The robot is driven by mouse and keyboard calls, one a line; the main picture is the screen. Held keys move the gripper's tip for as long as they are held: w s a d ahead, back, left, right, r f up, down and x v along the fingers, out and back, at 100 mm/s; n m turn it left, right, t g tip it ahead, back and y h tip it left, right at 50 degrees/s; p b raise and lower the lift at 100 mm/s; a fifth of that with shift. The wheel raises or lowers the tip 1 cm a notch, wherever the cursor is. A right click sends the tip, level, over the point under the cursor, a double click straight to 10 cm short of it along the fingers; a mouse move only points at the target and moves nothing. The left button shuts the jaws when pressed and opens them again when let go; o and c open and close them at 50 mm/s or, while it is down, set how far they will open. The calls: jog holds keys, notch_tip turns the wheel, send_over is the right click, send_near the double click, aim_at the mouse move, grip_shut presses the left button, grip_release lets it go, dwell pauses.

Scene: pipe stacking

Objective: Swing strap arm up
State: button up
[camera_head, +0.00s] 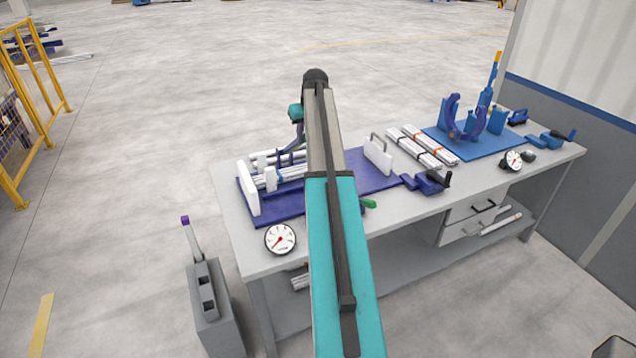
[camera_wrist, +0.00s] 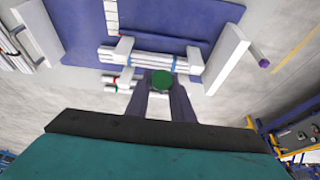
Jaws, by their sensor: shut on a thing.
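A pipe stand with white end plates (camera_head: 248,188) sits on a dark blue mat (camera_head: 278,210) on the bench. White pipes (camera_head: 270,177) lie in it; they also show in the wrist view (camera_wrist: 150,58). My gripper (camera_wrist: 162,88) has two dark purple fingers closed around a round green knob (camera_wrist: 162,79), seen end-on just beside the pipes. I take the knob as the strap arm's end; the arm itself is mostly hidden by the fingers. A green handle (camera_head: 368,203) shows right of my arm.
A gauge (camera_head: 280,239) and a blue vise (camera_head: 428,181) sit near the bench's front edge. Bundled pipes (camera_head: 422,147) and a blue clamp fixture (camera_head: 465,120) are to the right. A grey lever box (camera_head: 208,300) stands left of the bench.

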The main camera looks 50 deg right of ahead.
jog(key=shift+o, duration=0.2)
jog(key=shift+w+d+r+p, duration=0.15)
jog(key=shift+w+d+r, duration=0.1)
jog(key=shift+w+r, duration=0.25)
jog(key=shift+w+d+r+p, duration=0.15)
jog(key=shift+w+d+r, duration=0.1)
jog(key=shift+r, duration=0.3)
jog(key=shift+w+d+r, duration=0.25)
jog(key=shift+w+r, duration=0.3)
jog(key=shift+c, duration=0.2)
jog(key=shift+w+d+r+p, duration=0.25)
jog(key=shift+w+r+p, duration=0.1)
jog(key=shift+w+r, duration=0.3)
jog(key=shift+w+d+r+p, duration=0.3)
jog(key=shift+w+r, duration=0.2)
jog(key=shift+w, duration=0.2)
jog(key=shift+w+d+r+p, duration=0.25)
jog(key=shift+w+r+p, duration=0.1)
jog(key=shift+w+r, duration=0.3)
jog(key=shift+o, duration=0.2)
jog(key=shift+w+d+r+p, duration=0.15)
jog(key=shift+w+p, duration=0.05)
jog(key=shift+w, duration=0.15)
jog(key=shift+w+d+r+p, duration=0.1)
jog(key=shift+w+r+p, duration=0.1)
jog(key=shift+w, duration=0.1)
jog(key=shift+f, duration=0.1)
